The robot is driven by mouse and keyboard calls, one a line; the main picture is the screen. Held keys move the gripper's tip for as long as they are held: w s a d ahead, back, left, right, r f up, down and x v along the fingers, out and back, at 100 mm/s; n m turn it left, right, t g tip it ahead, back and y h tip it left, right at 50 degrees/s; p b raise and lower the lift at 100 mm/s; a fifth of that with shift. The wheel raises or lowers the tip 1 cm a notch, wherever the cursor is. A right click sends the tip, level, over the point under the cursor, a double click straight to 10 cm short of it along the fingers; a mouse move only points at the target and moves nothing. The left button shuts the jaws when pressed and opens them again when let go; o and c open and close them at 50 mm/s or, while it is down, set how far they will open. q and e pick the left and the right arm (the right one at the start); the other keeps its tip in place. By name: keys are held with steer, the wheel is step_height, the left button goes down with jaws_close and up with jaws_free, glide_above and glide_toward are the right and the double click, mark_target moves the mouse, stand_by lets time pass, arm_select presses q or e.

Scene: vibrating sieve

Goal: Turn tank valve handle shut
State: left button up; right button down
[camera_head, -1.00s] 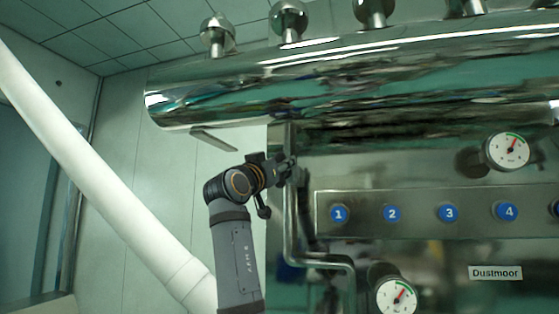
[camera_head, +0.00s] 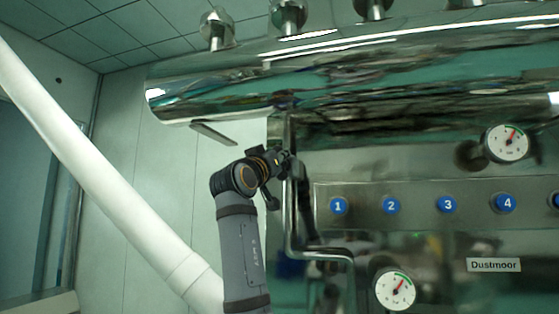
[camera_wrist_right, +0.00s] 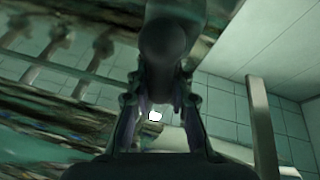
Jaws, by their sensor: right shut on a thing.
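My right arm comes up from the bottom in the head view. Its gripper (camera_head: 283,163) is at the upper left edge of the machine, beside a vertical metal pipe (camera_head: 291,215) and under the shiny tank (camera_head: 350,85). In the right wrist view my right gripper (camera_wrist_right: 161,82) has its two fingers closed on either side of a dark, round-ended handle (camera_wrist_right: 166,42). I take this to be the valve handle; in the head view it is mostly hidden by the gripper. How far the handle is turned cannot be told. My left gripper is not in view.
A flat metal bar (camera_head: 213,133) sticks out below the tank, left of the gripper. Blue numbered buttons (camera_head: 391,205) and two gauges (camera_head: 507,143) (camera_head: 396,290) are on the panel. A thick white pipe (camera_head: 100,185) slants down at the left. Open room lies left of the machine.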

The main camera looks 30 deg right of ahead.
steer(key=n+t, duration=0.1)
steer(key=n, duration=0.1)
steer(key=n+t+y+b, duration=0.1)
steer(key=n, duration=0.1)
steer(key=n+t+y+b, duration=0.1)
steer(key=n, duration=0.2)
steer(key=shift+w+a+f, duration=0.2)
steer(key=shift+f, duration=0.05)
steer(key=n+t+y+b, duration=0.1)
steer(key=n, duration=0.2)
steer(key=n+y+b, duration=0.1)
steer(key=n+y, duration=0.1)
steer(key=shift+w+a+f+n+t, duration=0.15)
steer(key=shift+w+n+t, duration=0.05)
steer(key=shift+n+t, duration=0.2)
steer(key=shift+w+a+f+n+y, duration=0.15)
steer(key=shift+n+y, duration=0.65)
steer(key=shift+n, duration=0.8)
steer(key=shift+d+f+n+y, duration=0.15)
steer(key=shift+n+y, duration=0.65)
steer(key=shift+n, duration=0.8)
steer(key=shift+w+a+f+n+y, duration=0.15)
steer(key=shift+n+y, duration=0.65)
steer(key=shift+n, duration=0.8)
steer(key=shift+f+n, duration=0.1)
steer(key=shift+n, duration=0.2)
steer(key=c, duration=1.2)
jaws_free()
steer(key=shift+s, duration=0.1)
